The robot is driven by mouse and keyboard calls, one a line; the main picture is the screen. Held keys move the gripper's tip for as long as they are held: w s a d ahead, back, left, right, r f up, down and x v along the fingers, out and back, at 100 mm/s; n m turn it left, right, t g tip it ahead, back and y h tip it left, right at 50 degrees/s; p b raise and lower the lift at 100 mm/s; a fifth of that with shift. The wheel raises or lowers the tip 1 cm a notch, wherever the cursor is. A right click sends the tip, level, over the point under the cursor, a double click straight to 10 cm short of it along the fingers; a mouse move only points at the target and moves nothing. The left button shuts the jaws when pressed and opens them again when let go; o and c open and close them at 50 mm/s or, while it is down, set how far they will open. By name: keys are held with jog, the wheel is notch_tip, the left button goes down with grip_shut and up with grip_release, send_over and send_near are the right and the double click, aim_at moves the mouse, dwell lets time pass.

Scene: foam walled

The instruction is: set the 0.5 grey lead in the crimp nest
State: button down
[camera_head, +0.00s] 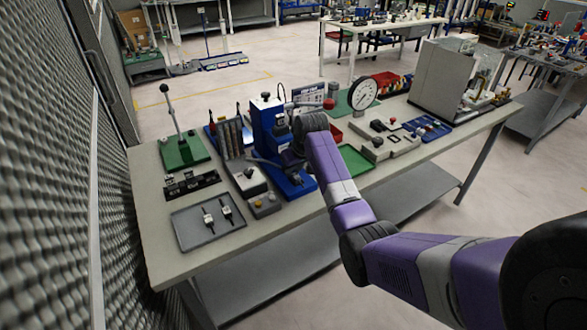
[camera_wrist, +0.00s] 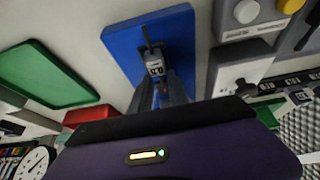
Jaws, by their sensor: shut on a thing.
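My gripper (camera_wrist: 163,88) is shut on a small lead (camera_wrist: 155,65), seen in the wrist view. The lead has a pale tag with dark digits that I cannot read for certain, and a thin dark end pointing away from the fingers. It is over the blue base plate (camera_wrist: 128,44) of the press; I cannot tell if it touches. In the head view my arm hides the gripper in front of the blue press (camera_head: 268,122). The press's base plate (camera_head: 297,188) shows in front. The crimp nest itself is not clearly visible.
A grey tray (camera_head: 187,237) holds two tagged leads. Near it are a black slotted holder (camera_head: 192,184), a green-based lever stand (camera_head: 183,150) and a grey box (camera_head: 246,178). Right of the press are a green tray (camera_head: 354,160), a dial gauge (camera_head: 362,95) and a grey cabinet (camera_head: 436,80).

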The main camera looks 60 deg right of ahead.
jog(key=c, duration=1.2)
grip_release()
jog(key=shift+r, duration=0.1)
jog(key=shift+b+v, duration=0.4)
jog(key=shift+v, duration=3.4)
jog(key=shift+a, duration=0.1)
